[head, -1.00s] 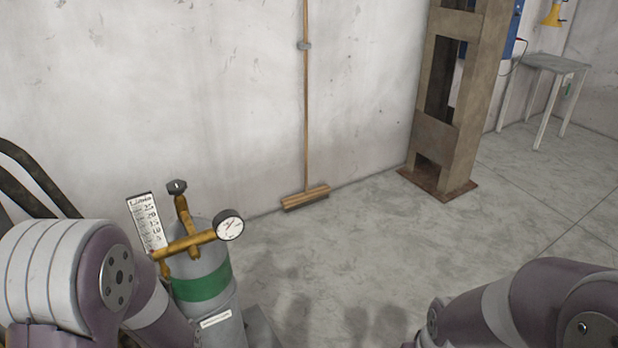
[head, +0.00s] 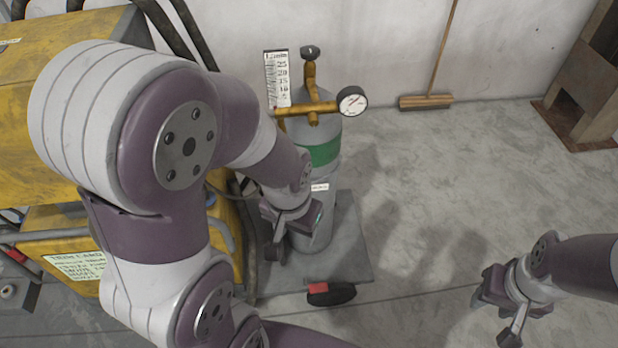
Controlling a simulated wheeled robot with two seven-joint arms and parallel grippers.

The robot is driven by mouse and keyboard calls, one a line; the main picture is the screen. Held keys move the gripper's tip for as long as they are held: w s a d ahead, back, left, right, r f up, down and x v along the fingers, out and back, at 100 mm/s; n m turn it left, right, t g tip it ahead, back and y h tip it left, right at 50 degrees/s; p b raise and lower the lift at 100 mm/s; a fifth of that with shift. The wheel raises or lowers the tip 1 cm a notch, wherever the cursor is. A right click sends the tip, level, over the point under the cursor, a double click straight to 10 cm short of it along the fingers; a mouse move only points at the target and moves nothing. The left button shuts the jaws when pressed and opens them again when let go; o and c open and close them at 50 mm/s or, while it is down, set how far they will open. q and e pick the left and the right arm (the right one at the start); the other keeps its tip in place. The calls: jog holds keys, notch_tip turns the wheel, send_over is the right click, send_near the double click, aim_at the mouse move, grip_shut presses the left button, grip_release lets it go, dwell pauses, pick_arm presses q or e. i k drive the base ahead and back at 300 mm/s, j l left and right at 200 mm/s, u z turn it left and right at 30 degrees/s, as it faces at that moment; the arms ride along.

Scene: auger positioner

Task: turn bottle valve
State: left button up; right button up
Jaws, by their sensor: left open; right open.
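The gas bottle (head: 322,153) is a grey upright cylinder with a green band, in the middle of the head view. A brass regulator (head: 312,108) on top carries a round gauge (head: 352,102), a white flow scale (head: 277,80) and a dark knob (head: 311,52) at its upper end. I cannot tell whether this knob is the bottle valve. My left gripper (head: 280,245) is open, low in front of the bottle's left side, well below the regulator. Whether it touches the bottle is unclear. My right gripper (head: 498,312) is open and empty above the floor at the lower right.
The bottle stands on a grey base plate (head: 345,262) with a dark wheel (head: 331,294). A yellow machine (head: 50,120) with black hoses fills the left, partly behind my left arm. A broom (head: 426,101) leans on the back wall. The floor right of the bottle is free.

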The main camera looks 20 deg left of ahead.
aim_at(310, 53)
jog(key=u, duration=0.5)
jog(key=i+l+u, duration=0.15)
jog(key=u, duration=0.25)
jog(key=i+l+u, duration=0.1)
jog(key=l+u, duration=0.25)
jog(key=i+l+u, duration=0.1)
jog(key=l+u, duration=0.95)
jog(key=l, duration=2)
jog(key=k, duration=0.05)
